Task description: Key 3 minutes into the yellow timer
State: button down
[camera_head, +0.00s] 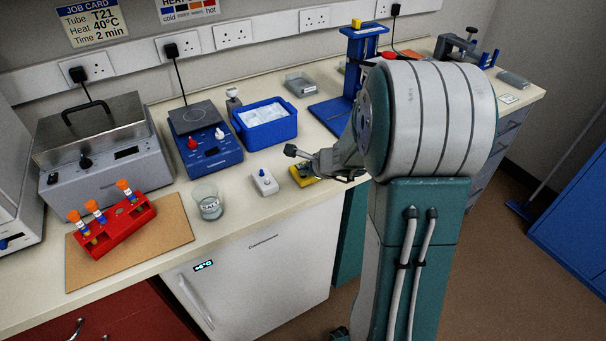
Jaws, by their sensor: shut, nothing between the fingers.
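The yellow timer (302,178) lies on the bench near its front edge, right of a small white device. My gripper (314,177) is shut and empty, low over the timer and covering part of it. I cannot tell whether the fingertips touch it. The timer's display and keys are too small and too hidden to read. My arm comes in from the right and hides the bench behind it.
The white device (265,182) and a glass beaker (208,203) stand left of the timer. A blue tub (266,125) and a blue hotplate (205,139) stand behind. A red rack (113,229) with several orange-capped tubes sits on a brown mat (177,224).

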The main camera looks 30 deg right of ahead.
jog(key=shift+r, duration=0.65)
jog(key=shift+r, duration=3)
